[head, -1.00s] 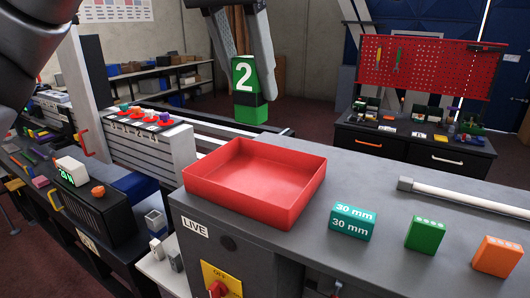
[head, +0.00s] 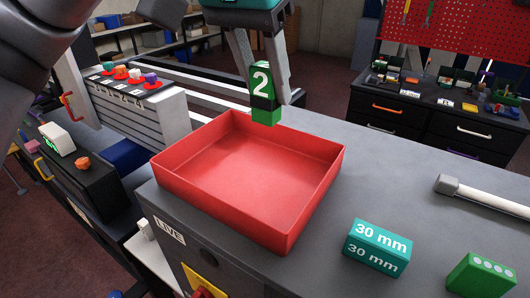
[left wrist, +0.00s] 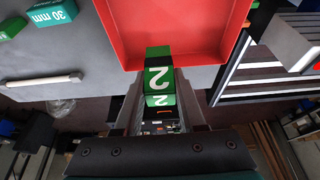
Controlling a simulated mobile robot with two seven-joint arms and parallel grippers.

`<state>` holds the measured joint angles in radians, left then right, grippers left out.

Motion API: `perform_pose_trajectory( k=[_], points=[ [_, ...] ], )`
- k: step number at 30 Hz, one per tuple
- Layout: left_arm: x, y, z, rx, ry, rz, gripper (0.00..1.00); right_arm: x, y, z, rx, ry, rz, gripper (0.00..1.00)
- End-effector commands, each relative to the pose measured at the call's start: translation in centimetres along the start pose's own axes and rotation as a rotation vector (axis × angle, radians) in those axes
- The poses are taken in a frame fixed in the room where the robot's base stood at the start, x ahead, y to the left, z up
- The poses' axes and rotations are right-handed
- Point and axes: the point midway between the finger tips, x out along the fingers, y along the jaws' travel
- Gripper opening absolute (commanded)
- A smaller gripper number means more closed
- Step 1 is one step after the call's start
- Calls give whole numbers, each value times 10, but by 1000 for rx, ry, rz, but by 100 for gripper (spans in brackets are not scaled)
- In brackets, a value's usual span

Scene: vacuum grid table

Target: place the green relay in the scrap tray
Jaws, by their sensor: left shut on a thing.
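The green relay (head: 261,78), an upright block with a black band and a white 2, is held between the fingers of my left gripper (head: 266,92). The scrap tray appears to be the open red tray (head: 222,213) on the grey bench; its visible floor is empty. In the head view the relay's lower end overlaps the tray's back rim; its exact height above the rim is unclear. In the left wrist view the relay (left wrist: 158,78) sits between the fingers (left wrist: 158,105), its far end overlapping the edge of the red tray (left wrist: 200,45). My right gripper does not show.
A teal 30 mm block (head: 378,248), a green block with white dots (head: 482,275) and a white rod (head: 485,196) lie on the bench right of the tray. A rack of numbered slots (head: 135,100) stands at the left. The bench between tray and rod is clear.

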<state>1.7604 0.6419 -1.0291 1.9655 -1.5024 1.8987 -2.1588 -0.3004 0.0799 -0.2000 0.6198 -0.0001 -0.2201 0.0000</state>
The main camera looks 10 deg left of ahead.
Motion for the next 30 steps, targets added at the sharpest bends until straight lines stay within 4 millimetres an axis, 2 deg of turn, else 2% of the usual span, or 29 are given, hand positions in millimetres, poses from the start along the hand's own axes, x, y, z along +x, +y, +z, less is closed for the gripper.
perform_pose_trajectory(
  k=[1, 3, 7, 14, 22, 30],
  points=[
    [14, -1, 6, 0, -4, 0, 0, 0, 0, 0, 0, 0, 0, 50],
    [30, 0, 13, 1, -3, 0, 0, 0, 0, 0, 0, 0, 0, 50],
    [51, 0, 22, -1, -3, 0, 0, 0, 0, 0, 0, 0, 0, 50],
    [67, 0, 27, -1, 0, -1, 0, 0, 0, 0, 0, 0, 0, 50],
    [100, 0, 41, -1, -1, 0, 0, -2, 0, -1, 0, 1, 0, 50],
    [101, 0, 42, -1, 2, 0, 0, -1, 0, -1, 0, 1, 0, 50]
  ],
)
